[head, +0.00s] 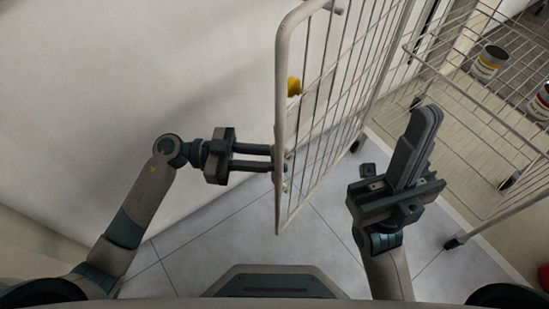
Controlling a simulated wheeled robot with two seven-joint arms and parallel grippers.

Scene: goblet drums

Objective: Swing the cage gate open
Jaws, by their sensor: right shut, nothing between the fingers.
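The cage gate (279,110) is a pale wire panel with a rounded tube frame. It stands swung out from the cage (480,110), in the middle of the head view. A yellow piece (293,87) shows at its near edge. My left gripper (272,158) comes from the left with two fingers apart, and its tips reach the gate's near edge. Whether they touch it is unclear, as the tips are partly hidden by the frame. My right gripper (426,115) is shut and empty, pointing up between the gate and the cage.
Drums, one with a yellow band (488,63) and one with a red band (541,101), are inside the cage at the right. A white wall (160,70) stands at the left. Grey tiled floor (325,235) is clear below the gate. A red object (544,278) shows at the lower right edge.

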